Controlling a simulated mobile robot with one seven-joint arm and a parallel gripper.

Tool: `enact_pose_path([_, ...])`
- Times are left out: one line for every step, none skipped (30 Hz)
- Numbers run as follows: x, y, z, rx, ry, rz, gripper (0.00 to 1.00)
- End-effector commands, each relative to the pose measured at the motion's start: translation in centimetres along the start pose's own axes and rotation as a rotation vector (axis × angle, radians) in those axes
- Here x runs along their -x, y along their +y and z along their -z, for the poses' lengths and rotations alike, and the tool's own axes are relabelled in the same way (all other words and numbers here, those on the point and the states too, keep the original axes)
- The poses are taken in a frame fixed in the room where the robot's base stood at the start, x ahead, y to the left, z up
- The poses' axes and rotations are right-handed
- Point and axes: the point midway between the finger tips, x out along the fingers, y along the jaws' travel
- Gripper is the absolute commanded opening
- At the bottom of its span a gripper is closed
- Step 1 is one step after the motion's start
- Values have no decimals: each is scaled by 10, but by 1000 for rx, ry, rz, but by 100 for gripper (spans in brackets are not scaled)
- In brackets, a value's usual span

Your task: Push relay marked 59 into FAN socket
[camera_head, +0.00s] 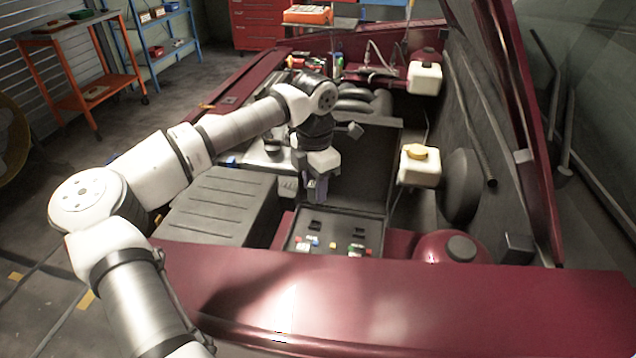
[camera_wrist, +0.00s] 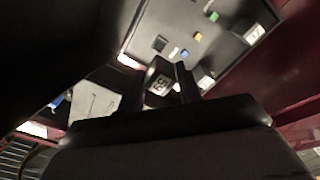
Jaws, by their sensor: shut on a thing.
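My gripper (camera_head: 317,192) is above the open fuse box (camera_head: 374,223) in the car's engine bay. In the wrist view my gripper (camera_wrist: 161,74) is shut on a small dark relay (camera_wrist: 160,85). The relay has a pale marking on its face that looks like 59, though the picture is dim. The fuse box panel (camera_wrist: 205,48) lies beyond the relay, with dark sockets and small coloured fuses. The relay appears apart from the panel. I cannot read which socket is labelled FAN. In the head view the relay is too small to make out.
A ribbed dark cover (camera_head: 215,205) lies left of the fuse box. The red front body panel (camera_head: 400,300) and raised hood (camera_head: 530,130) border the bay.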

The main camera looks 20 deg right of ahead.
Motion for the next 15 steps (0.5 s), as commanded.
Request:
enact_pose_path([-3, 0, 0, 0, 0, 0, 2])
enact_pose_path([-4, 0, 0, 0, 0, 0, 2])
enact_pose_path([-6, 0, 0, 0, 0, 1, 2])
enact_pose_path([-8, 0, 0, 0, 0, 1, 2])
enact_pose_path([-10, 0, 0, 0, 0, 0, 2])
enact_pose_path([-13, 0, 0, 0, 0, 0, 2])
enact_pose_path([-15, 0, 0, -1, 0, 0, 2])
enact_pose_path([-18, 0, 0, -1, 0, 0, 2])
enact_pose_path([-22, 0, 0, -1, 0, 0, 2])
enact_pose_path([-24, 0, 0, -1, 0, 0, 2])
enact_pose_path([-27, 0, 0, -1, 0, 0, 2])
enact_pose_path([-31, 0, 0, -1, 0, 0, 2])
enact_pose_path([-34, 0, 0, -1, 0, 1, 2])
enact_pose_path([-38, -1, 0, -1, 0, 1, 2])
enact_pose_path([-42, -1, 0, -1, -1, 1, 2])
